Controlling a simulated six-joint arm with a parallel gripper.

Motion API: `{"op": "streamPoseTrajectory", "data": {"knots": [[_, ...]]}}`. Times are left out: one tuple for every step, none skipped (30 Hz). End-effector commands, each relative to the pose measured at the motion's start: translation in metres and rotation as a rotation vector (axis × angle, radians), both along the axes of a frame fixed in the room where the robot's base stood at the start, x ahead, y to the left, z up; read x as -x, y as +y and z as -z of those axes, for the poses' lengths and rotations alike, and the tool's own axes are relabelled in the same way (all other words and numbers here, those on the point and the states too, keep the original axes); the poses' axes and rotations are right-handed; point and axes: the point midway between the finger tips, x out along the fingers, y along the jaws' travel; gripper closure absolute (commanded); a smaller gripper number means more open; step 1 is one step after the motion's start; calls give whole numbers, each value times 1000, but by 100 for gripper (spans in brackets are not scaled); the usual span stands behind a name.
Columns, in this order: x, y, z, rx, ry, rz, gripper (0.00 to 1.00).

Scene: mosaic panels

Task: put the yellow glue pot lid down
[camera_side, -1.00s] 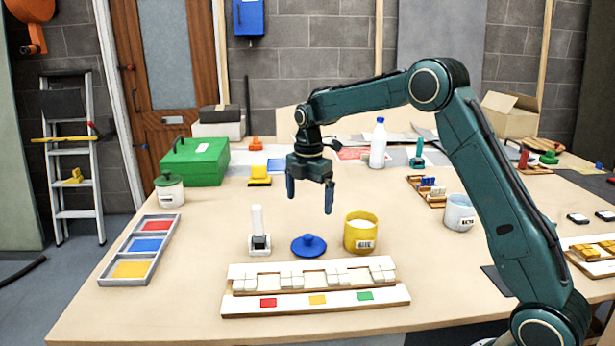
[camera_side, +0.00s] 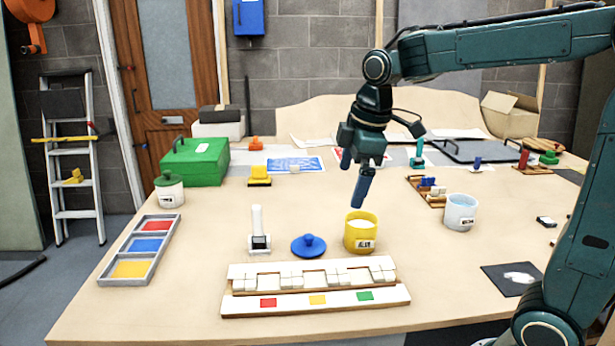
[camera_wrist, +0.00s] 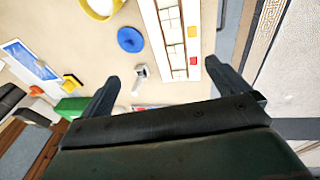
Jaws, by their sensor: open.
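The yellow glue pot (camera_side: 360,236) stands upright and uncovered on the table, with white stuff inside. A blue round lid with a knob (camera_side: 308,246) lies flat on the table just left of the pot, apart from it. No yellow lid shows. My gripper (camera_side: 352,187) is open and empty, up above and behind the pot, tilted. In the wrist view its two fingers (camera_wrist: 162,72) are spread wide with nothing between them. The blue lid (camera_wrist: 130,39) and part of the yellow pot (camera_wrist: 101,6) also show there, beyond the fingers.
A white upright tool (camera_side: 259,232) stands left of the lid. A tile panel (camera_side: 315,300) lies in front. A blue-and-white cup (camera_side: 460,212) stands right of the pot. A colour tray (camera_side: 142,250) and a green toolbox (camera_side: 195,163) are at the left.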

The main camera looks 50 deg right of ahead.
Motion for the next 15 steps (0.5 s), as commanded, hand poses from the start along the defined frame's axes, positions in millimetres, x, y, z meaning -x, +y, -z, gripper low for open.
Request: {"op": "streamPoseTrajectory", "data": {"knots": [[13,4,-4,-10,-18,38,0],[20,6,-5,-17,-28,65,0],[29,8,-7,-28,-41,101,0],[36,10,-8,-36,-51,128,0],[42,12,-9,-45,-60,154,0],[52,14,-9,-56,-73,189,0],[59,15,-9,-66,-80,217,0],[65,17,-9,-75,-90,243,0],[74,19,-9,-88,-102,277,0],[81,20,-9,-98,-112,304,0],[88,21,-8,-109,-121,329,0],[97,23,-7,-124,-134,365,0],[103,24,-6,-134,-141,391,0],[110,26,-4,-146,-149,417,0],[118,27,-2,-162,-161,450,0]]}}
